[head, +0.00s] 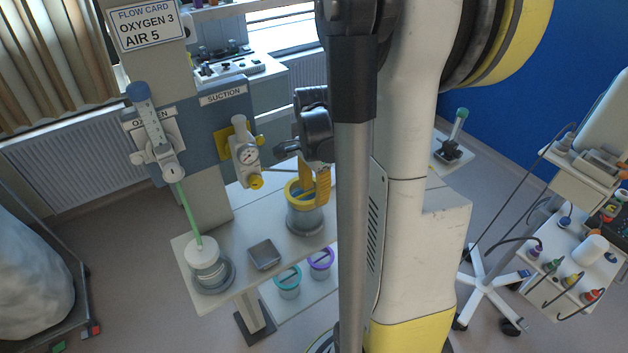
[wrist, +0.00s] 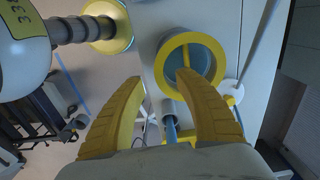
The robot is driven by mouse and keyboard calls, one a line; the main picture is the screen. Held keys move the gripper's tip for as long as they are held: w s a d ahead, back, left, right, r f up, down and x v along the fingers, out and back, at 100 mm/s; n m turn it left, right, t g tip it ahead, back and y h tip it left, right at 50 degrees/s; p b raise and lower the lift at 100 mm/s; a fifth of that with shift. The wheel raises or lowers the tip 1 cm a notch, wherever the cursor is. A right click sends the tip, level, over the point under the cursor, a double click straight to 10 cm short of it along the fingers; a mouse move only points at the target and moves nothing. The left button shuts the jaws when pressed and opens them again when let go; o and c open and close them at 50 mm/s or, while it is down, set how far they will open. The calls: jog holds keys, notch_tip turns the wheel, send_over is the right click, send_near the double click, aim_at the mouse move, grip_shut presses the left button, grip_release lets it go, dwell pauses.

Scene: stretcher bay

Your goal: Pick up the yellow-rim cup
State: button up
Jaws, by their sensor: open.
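The yellow-rim cup (head: 304,220) stands upright on the pale shelf (head: 222,203) in the head view. It has a grey body and a wide yellow rim. In the wrist view I look down into the cup (wrist: 203,62), which has a teal inside and a yellow bar across it. My gripper (head: 315,193) is at the cup's rim in the head view, partly hiding it. In the wrist view my gripper (wrist: 158,77) is open and empty, and its right fingertip overlaps the cup's opening. The cup lies up and right of the gap. I cannot tell whether a finger touches it.
A white-lidded jar (head: 208,266) with a green tube and a small grey box (head: 264,254) share the shelf. A teal-rim cup (head: 288,281) and a purple-rim cup (head: 320,263) stand lower down. The suction regulator (head: 242,152) juts out left of the gripper.

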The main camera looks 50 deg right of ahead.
aim_at(314, 201)
notch_tip(314, 201, down, 4)
jog(key=shift+f, duration=0.1)
grip_shut()
dwell(1.0)
